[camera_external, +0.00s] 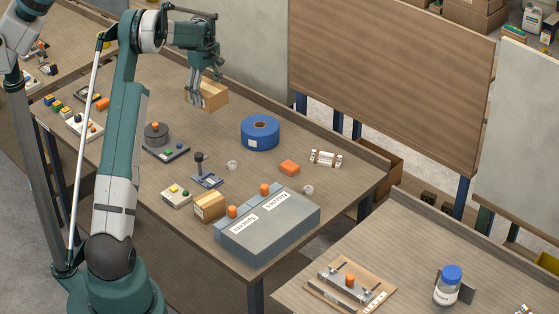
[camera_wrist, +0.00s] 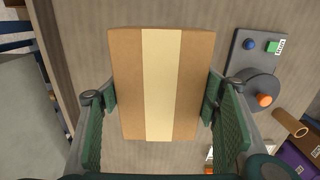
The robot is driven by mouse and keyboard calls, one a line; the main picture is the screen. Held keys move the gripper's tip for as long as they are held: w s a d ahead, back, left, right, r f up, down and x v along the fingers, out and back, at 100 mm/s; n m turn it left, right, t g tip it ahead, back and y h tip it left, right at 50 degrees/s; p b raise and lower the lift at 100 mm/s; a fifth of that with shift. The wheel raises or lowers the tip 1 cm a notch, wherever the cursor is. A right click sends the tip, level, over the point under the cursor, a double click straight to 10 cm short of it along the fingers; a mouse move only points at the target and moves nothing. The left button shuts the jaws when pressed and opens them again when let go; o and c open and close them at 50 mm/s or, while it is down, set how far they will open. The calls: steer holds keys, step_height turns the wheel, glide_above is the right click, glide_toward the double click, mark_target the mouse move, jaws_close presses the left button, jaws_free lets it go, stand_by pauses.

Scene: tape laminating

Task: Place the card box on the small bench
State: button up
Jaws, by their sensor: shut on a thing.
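The card box (camera_external: 212,97) is brown cardboard and sits between the fingers of my gripper (camera_external: 196,98), over the back left of the main table. In the wrist view the card box (camera_wrist: 160,85) fills the middle, with a pale tape strip down its centre. My gripper (camera_wrist: 160,105) has a green-padded finger on each side of it and is shut on it. I cannot tell whether the box touches the tabletop. A lower table (camera_external: 430,235) at the lower right may be the small bench; it has a clear stretch at its back left.
The lower right table carries a wooden fixture (camera_external: 350,286) and a blue-capped bottle (camera_external: 449,287).

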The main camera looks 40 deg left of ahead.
steer(key=w+d+m, duration=0.1)
steer(key=w+d, duration=0.1)
steer(key=d, duration=0.6)
steer(key=w+d+m, duration=0.2)
steer(key=d, duration=0.6)
steer(key=w+d+m, duration=0.1)
steer(key=w+d, duration=0.2)
steer(key=d, duration=0.6)
steer(key=shift+r+m, duration=0.15)
steer(key=shift+m, duration=0.25)
steer(key=d+m, duration=0.4)
steer(key=d, duration=1.8)
steer(key=m, duration=0.9)
glide_above(377, 247)
steer(key=shift+f, duration=3.15)
steer(key=shift+f+b, duration=0.3)
steer(key=shift+f, duration=1.55)
